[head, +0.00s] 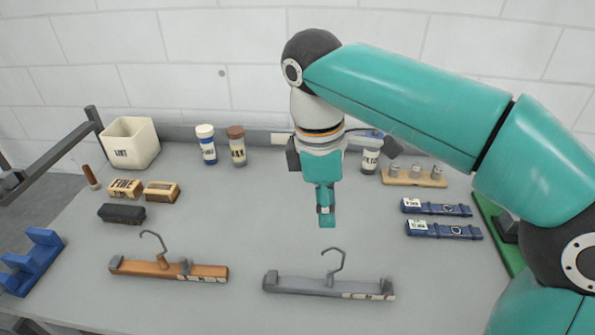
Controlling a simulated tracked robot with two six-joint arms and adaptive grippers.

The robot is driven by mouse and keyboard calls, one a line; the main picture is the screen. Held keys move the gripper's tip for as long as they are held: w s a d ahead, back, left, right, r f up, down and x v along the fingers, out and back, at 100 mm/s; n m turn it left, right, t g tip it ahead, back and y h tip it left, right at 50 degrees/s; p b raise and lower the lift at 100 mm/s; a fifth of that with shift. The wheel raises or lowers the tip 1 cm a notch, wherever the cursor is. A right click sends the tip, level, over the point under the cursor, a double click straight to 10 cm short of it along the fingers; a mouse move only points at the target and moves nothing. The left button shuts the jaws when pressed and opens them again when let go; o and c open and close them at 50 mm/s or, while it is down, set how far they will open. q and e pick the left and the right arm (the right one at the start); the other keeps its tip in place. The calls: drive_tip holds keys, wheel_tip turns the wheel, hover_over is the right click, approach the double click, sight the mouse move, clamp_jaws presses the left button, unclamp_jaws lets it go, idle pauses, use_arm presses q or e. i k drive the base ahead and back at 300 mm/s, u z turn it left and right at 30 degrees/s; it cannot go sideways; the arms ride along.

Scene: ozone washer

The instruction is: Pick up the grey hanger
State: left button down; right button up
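The grey hanger (318,285) lies on the table near the front, right of the middle. Its bar runs left to right, with a clip at each end and a pale label on its right part. Its hook rises from the middle. My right gripper (326,216) points down above the table, behind and above the hook, apart from the hanger. Its fingers overlap from this side, so their opening is not visible. Nothing shows held in it. A brown wooden hanger (160,268) lies to the left. My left gripper is not in view.
The grey table (240,215) is clear around the hanger. At left are a white bin (130,143), brushes (122,214) and a blue stand (33,262). Bottles (207,145) stand at the back. Blue strap-like items (443,230) and a wooden block with weights (413,177) lie at right.

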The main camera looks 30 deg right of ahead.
sight(328, 286)
drive_tip(key=k, duration=1)
